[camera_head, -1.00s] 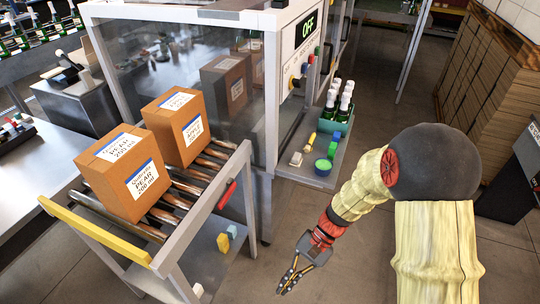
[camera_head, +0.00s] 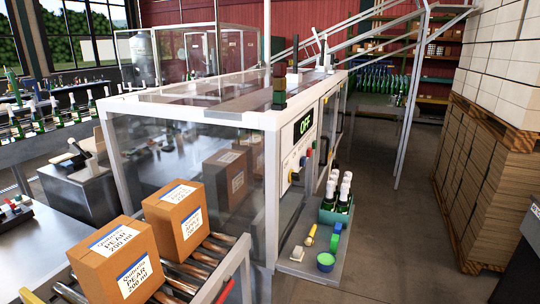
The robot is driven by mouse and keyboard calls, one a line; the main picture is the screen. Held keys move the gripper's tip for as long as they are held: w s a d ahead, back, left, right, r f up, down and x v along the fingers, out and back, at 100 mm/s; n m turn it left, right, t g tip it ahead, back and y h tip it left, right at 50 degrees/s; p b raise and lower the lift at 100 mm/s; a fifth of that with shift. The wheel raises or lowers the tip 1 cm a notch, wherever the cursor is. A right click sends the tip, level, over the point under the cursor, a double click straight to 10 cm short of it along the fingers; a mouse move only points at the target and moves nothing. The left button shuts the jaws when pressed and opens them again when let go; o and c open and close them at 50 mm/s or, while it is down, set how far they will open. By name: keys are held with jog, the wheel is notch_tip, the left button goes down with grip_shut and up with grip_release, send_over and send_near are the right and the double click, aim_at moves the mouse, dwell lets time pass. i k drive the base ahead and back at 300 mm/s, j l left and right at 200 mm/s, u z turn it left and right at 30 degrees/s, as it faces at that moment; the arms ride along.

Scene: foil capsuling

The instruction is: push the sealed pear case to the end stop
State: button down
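The sealed pear case (camera_head: 118,262) is a brown carton with white labels reading "PEAR 200 ml". It sits on the roller conveyor (camera_head: 187,276) at the lower left. A second brown carton (camera_head: 180,220) stands close behind it on the rollers, its label hard to read from here. My gripper and arm are out of view.
A side shelf holds a green crate of bottles (camera_head: 336,207), a green tub (camera_head: 326,262) and small tools.

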aim_at(120, 262)
jog(key=u, duration=1.6)
